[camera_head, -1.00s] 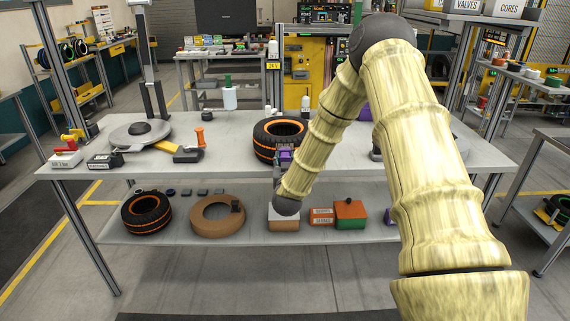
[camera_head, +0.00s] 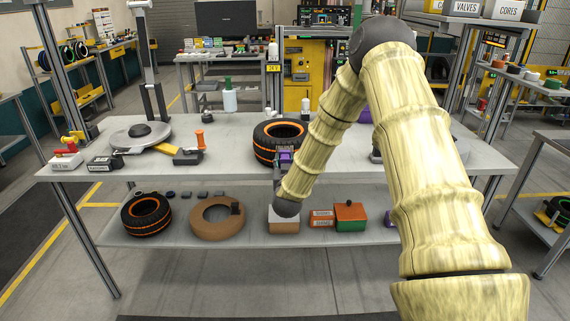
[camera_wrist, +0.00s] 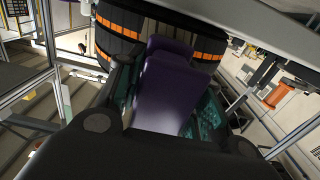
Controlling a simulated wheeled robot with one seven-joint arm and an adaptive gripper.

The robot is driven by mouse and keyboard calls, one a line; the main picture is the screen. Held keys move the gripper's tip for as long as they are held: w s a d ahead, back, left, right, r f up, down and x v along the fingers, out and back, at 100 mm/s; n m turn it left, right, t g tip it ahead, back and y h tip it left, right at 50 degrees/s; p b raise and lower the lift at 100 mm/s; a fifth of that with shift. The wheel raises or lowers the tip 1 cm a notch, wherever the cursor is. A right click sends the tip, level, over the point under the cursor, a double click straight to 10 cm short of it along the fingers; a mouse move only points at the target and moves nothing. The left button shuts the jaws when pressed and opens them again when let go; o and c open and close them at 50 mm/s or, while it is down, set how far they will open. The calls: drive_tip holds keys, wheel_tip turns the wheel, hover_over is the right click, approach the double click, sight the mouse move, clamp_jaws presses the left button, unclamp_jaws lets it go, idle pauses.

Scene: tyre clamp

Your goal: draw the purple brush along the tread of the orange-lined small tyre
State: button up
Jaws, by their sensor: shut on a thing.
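A black tyre with orange lines (camera_head: 263,151) lies flat on the upper table top, partly behind my arm. Its tread, with orange blocks, fills the top of the wrist view (camera_wrist: 118,38). My gripper (camera_wrist: 165,92) is shut on the purple brush (camera_wrist: 170,88), one dark finger on each side. The brush's far end is right at the tread; its bristles are hidden, so contact cannot be told. In the head view the purple brush (camera_head: 285,156) shows small at the tyre's front, with my gripper (camera_head: 281,168) mostly hidden by my arm.
Another orange-lined tyre (camera_head: 147,215) and a brown ring (camera_head: 213,219) lie on the lower shelf. A steel clamp stand (camera_head: 140,133) with a yellow arm is left on the table (camera_head: 226,160). A green-capped bottle (camera_head: 229,100) stands behind. Bare table lies left of the tyre.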

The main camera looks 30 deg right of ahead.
drive_tip(key=shift+w+d, duration=0.2)
drive_tip(key=shift+w, duration=0.15)
idle(0.7)
drive_tip(key=shift+s+d, duration=0.1)
drive_tip(key=shift+d, duration=0.05)
drive_tip(key=shift+s+d, duration=0.25)
drive_tip(key=shift+d, duration=0.1)
drive_tip(key=shift+w+a, duration=0.1)
drive_tip(key=shift+w+a, duration=0.55)
drive_tip(key=shift+a, duration=0.35)
drive_tip(key=shift+d, duration=0.15)
drive_tip(key=shift+s+d, duration=0.65)
drive_tip(key=shift+d, duration=0.3)
drive_tip(key=shift+w+a, duration=0.1)
drive_tip(key=shift+a, duration=0.05)
drive_tip(key=shift+w+a+b, duration=0.3)
drive_tip(key=shift+w+a, duration=0.25)
drive_tip(key=shift+a, duration=0.35)
